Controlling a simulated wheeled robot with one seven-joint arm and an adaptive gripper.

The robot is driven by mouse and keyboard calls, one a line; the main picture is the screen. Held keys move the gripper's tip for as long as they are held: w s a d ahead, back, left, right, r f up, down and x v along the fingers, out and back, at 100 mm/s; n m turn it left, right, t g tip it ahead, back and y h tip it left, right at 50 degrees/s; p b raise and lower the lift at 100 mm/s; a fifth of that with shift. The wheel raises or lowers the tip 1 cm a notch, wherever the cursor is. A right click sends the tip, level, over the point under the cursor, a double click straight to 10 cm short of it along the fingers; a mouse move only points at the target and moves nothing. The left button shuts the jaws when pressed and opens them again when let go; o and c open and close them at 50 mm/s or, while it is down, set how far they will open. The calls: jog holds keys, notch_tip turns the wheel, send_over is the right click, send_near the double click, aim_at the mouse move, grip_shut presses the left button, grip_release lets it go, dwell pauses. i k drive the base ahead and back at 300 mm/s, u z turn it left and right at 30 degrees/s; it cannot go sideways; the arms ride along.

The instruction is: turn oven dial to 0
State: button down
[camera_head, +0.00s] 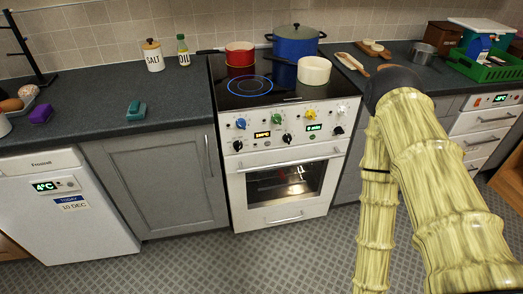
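The white oven (283,217) stands in the middle of the counter run. Its front panel (262,145) carries a blue dial (240,123), a green dial (275,119), a yellow dial (310,114) and several black or pale knobs, one black knob (287,138) being in the middle. An orange display (262,134) is too small to read surely; a green display (314,128) seems to read 0 min. The dials' exact settings are too small to tell. The oven window (287,181) glows inside. My arm fills the right side; my gripper is out of view.
A lit blue ring (250,85) shows on the black hob, beside a red pan (240,53), a blue pot (295,42) and a cream pan (314,71). The oven door is shut. The tiled floor (215,265) before it is clear left of my arm.

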aim_at(238, 145)
jog(key=z, duration=1.3)
jog(key=k, duration=1)
jog(key=u, duration=1.15)
jog(key=i, duration=0.5)
jog(key=u, duration=0.05)
